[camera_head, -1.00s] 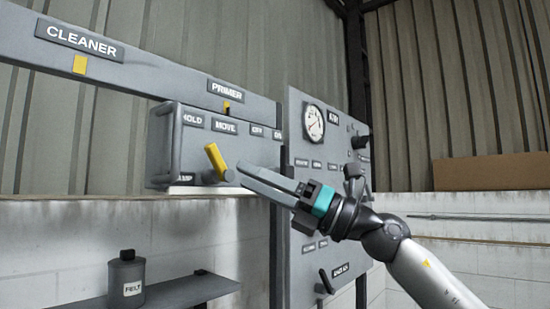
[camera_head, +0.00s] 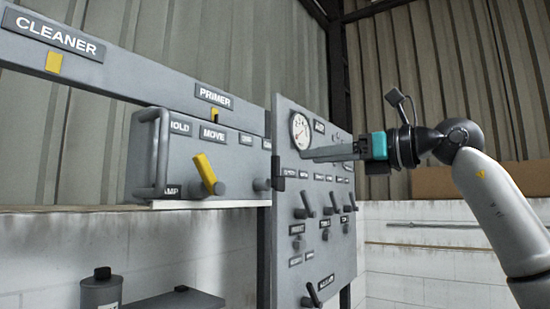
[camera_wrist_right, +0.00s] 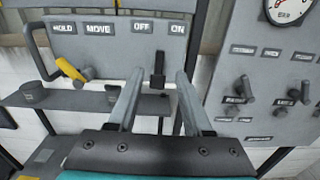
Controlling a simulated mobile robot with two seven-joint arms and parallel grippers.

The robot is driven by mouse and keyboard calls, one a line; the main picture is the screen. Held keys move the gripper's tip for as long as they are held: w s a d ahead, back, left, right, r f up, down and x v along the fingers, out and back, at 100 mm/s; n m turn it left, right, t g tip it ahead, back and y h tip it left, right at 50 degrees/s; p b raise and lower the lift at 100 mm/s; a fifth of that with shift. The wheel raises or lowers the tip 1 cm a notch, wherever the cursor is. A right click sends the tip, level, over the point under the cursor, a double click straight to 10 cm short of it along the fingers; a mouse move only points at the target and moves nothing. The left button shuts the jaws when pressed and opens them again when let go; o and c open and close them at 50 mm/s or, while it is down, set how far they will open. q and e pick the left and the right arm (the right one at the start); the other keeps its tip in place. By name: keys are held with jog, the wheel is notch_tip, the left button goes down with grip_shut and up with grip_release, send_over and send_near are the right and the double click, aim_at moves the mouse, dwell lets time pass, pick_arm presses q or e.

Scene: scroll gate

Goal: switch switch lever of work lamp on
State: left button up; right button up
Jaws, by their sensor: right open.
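The work lamp box (camera_head: 235,165) is grey, with HOLD and MOVE labels and a yellow lever (camera_head: 205,174); it also shows in the right wrist view (camera_wrist_right: 110,50). There, a dark switch lever (camera_wrist_right: 158,64) stands upright below the OFF and ON labels. My right gripper (camera_wrist_right: 160,73) is open, with one finger to either side of the dark lever in that picture; I cannot tell whether they touch it. In the head view my right gripper (camera_head: 305,153) points left toward the box's right end. My left gripper is out of view.
A grey panel (camera_head: 290,240) with a gauge (camera_head: 299,131) and several levers stands right of the box. A rail with CLEANER (camera_head: 52,38) and PRIMER (camera_head: 213,96) signs runs above.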

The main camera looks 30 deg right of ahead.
aim_at(279, 160)
jog(key=p+x, duration=0.2)
jog(key=x, duration=0.8)
jog(key=shift+a, duration=0.1)
grip_shut()
